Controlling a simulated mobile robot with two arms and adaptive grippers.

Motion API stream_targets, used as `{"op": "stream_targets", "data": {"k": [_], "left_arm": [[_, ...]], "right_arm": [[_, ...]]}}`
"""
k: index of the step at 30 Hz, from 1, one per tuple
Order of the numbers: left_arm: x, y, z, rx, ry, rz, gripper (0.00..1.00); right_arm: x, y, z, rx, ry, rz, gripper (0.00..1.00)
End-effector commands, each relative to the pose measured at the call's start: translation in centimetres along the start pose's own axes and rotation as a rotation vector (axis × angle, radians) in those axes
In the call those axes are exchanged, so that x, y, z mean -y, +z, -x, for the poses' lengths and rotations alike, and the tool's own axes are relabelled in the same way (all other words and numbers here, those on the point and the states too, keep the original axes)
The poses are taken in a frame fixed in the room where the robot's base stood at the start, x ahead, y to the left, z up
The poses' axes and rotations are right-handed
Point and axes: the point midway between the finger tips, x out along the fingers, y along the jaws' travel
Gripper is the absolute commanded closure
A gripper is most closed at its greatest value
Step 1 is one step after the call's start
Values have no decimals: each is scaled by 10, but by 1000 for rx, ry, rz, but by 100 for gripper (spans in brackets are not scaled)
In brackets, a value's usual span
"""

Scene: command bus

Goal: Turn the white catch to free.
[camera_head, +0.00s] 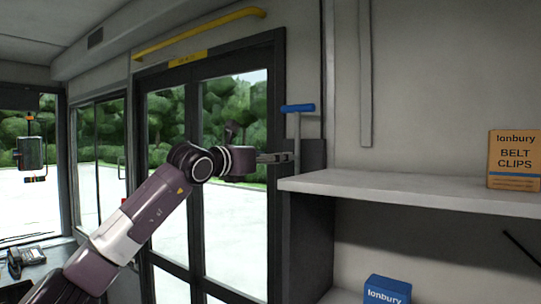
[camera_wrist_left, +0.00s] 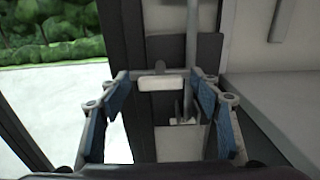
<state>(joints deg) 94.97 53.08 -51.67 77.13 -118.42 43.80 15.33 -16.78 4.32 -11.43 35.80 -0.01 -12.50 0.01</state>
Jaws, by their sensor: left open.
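The white catch (camera_wrist_left: 160,84) is a small pale bar lying level on a dark upright panel in the left wrist view. My left gripper (camera_wrist_left: 165,78) is open, with its blue-padded fingers to the left and right of the catch. A gap shows between the catch and each finger. In the head view my left gripper (camera_head: 283,158) reaches to the dark post beside the door, and the catch cannot be made out there. My right gripper is not in view.
A grey lever with a blue handle (camera_head: 297,107) stands just above my left gripper. A pale shelf (camera_head: 400,188) juts out close on the right, carrying a yellow belt clips box (camera_head: 514,160). A blue box (camera_head: 387,290) sits below. Glass doors (camera_head: 225,110) lie behind my arm.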

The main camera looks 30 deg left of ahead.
Motion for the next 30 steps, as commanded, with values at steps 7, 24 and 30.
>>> {"op": "stream_targets", "data": {"k": [7,24,30], "left_arm": [[0,0,0,0,0,0,62],[0,0,1,1,0,-62,84],[1,0,1,3,0,-191,84]], "right_arm": [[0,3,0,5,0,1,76],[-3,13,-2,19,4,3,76],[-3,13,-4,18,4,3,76]]}}
